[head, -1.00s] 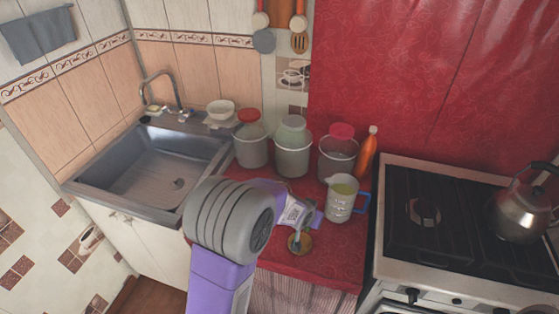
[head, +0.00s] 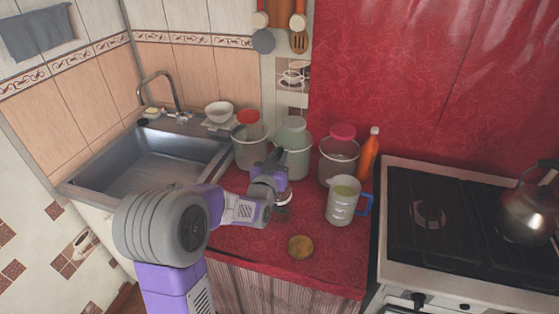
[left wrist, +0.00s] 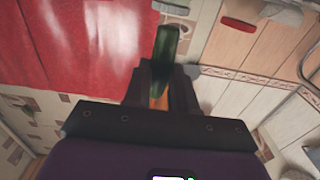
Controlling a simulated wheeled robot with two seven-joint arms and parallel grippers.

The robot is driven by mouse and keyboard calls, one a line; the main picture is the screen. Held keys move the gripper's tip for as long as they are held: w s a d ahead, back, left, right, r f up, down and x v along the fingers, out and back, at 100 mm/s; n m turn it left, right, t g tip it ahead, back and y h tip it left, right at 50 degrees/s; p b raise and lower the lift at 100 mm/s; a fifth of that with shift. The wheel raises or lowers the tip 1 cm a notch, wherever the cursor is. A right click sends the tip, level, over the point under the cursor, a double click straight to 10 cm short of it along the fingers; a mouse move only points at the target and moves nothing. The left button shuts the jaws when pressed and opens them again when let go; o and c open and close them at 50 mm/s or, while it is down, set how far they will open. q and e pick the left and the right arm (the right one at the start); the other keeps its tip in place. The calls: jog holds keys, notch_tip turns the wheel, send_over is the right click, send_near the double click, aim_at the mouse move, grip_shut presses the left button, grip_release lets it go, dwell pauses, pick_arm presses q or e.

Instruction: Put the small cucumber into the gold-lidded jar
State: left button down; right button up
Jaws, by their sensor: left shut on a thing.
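A small dark green cucumber (left wrist: 165,48) sticks out from between the fingers of my left gripper (left wrist: 164,82) in the left wrist view. In the head view my left gripper (head: 283,200) is over the red counter, in front of the middle jar with a pale lid (head: 294,132). The cucumber cannot be made out there. A round gold lid (head: 300,246) shows near the counter's front edge, apart from the gripper. I cannot tell whether a jar is under it. My right gripper is not in view.
A red-lidded jar (head: 250,150) and a pink-lidded jar (head: 338,160) flank the middle jar. A measuring jug (head: 341,205) with a blue handle and an orange bottle (head: 369,155) stand to the right. The sink (head: 160,160) is left, the stove (head: 440,200) right.

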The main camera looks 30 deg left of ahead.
pick_arm(q)
notch_tip(320, 180, down, 9)
jog(key=b, duration=0.7)
dwell(0.5)
jog(key=shift+r, duration=0.1)
jog(key=c, duration=0.8)
grip_release()
jog(key=shift+c, duration=0.2)
jog(key=v, duration=0.7)
jog(key=shift+s+p, duration=0.3)
jog(key=shift+p, duration=0.15)
